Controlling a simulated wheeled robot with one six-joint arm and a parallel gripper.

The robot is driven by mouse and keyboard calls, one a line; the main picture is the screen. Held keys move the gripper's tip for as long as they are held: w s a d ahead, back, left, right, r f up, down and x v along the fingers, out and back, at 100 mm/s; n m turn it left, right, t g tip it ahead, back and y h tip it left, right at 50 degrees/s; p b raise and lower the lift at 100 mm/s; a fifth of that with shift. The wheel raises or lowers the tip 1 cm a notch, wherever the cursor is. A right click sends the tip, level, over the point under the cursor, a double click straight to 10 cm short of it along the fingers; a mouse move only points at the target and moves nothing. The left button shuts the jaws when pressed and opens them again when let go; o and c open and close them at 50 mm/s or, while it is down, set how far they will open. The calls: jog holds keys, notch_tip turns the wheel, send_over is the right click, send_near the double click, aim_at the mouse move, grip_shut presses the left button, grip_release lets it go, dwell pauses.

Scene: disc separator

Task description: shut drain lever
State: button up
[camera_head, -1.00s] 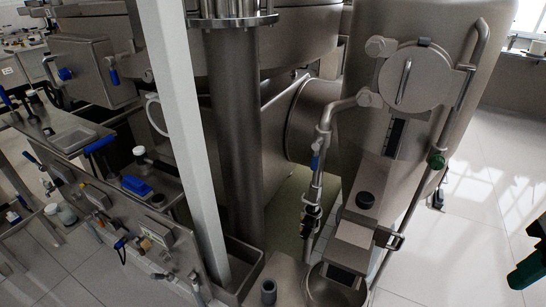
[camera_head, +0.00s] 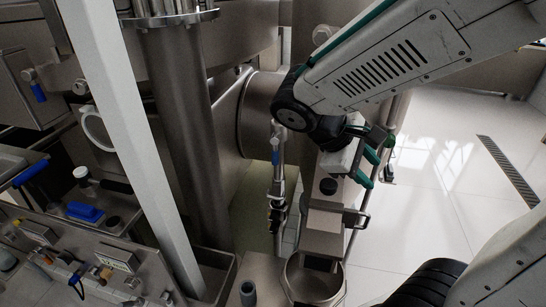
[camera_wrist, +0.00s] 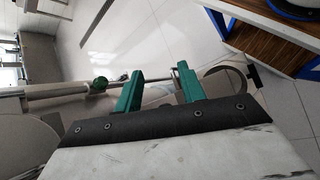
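I cannot tell for certain which part is the drain lever. A narrow upright pipe (camera_head: 280,180) in the head view carries a small blue handle (camera_head: 275,157) and a dark fitting (camera_head: 275,210) lower down. My gripper (camera_head: 372,167) has green fingers and is right of that pipe, beside the tank. In the wrist view my gripper (camera_wrist: 160,88) is open, with a wide gap between its fingers. A thin metal pipe (camera_wrist: 60,90) with a green knob (camera_wrist: 99,85) runs towards the gap; I cannot tell whether the fingers touch it. My arm hides much of the tank front.
A round metal vessel (camera_head: 312,282) stands low at the front, below a box-shaped metal chute (camera_head: 322,222). A white post (camera_head: 135,140) and a thick column (camera_head: 185,130) stand left. A bench with blue-handled parts (camera_head: 90,212) is further left. Pale floor (camera_head: 440,215) is free on the right.

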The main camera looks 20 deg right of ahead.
jog(key=w+f+n+t+h, duration=0.2)
jog(key=w+n+h, duration=0.2)
jog(key=w, duration=0.2)
jog(key=n+t, duration=1.3)
jog(key=n, duration=0.3)
send_near(273, 159)
jog(key=x, duration=1.1)
jog(key=shift+d, duration=0.15)
grip_shut()
